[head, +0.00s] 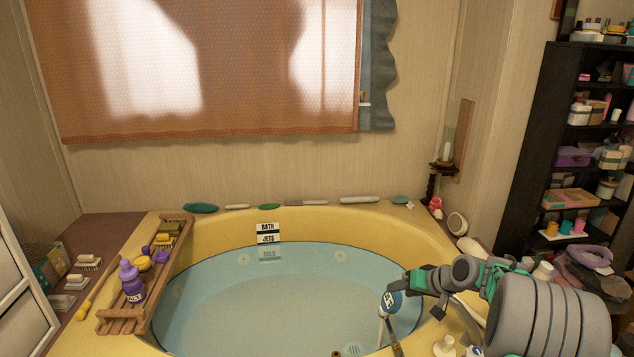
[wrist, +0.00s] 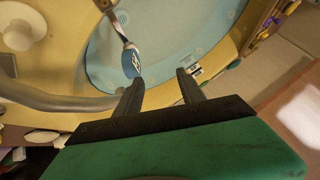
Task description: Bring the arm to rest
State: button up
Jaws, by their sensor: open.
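My gripper (wrist: 160,77) is open in the wrist view, its two dark fingers apart with nothing between them. In the head view my gripper (head: 405,281) is at the lower right, above the tub's right side. A blue-and-white labelled object (head: 390,303) with a stem shows just below it. That object also shows in the wrist view (wrist: 131,61), beside the left fingertip. I cannot tell whether they touch. The yellow-rimmed corner tub (head: 340,222) holds pale blue water and lies below my arm.
A wooden tray (head: 118,322) with a purple bottle (head: 131,283) and bath items spans the tub's left rim. Several stones or soaps line the back rim. A dark shelf (head: 520,160) stands at the right. A curved metal bar (wrist: 60,97) shows in the wrist view. Space above the tub's middle is clear.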

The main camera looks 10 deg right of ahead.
jog(key=s+a+r+n+g+h+p, duration=0.1)
jog(key=s+a+r+p, duration=0.45)
jog(key=r, duration=0.45)
jog(key=s+a+r+n+g+h+p, duration=0.15)
jog(key=s+a+r+p, duration=0.25)
jog(key=s+a+r, duration=0.45)
jog(key=s+r+g+h+p, duration=0.1)
jog(key=s+r+p, duration=0.2)
jog(key=s, duration=0.4)
jog(key=s+a+r+g+p, duration=0.1)
jog(key=s+r+p, duration=0.3)
jog(key=s, duration=0.4)
jog(key=shift+a+m+h, duration=0.25)
jog(key=shift+m+h, duration=0.1)
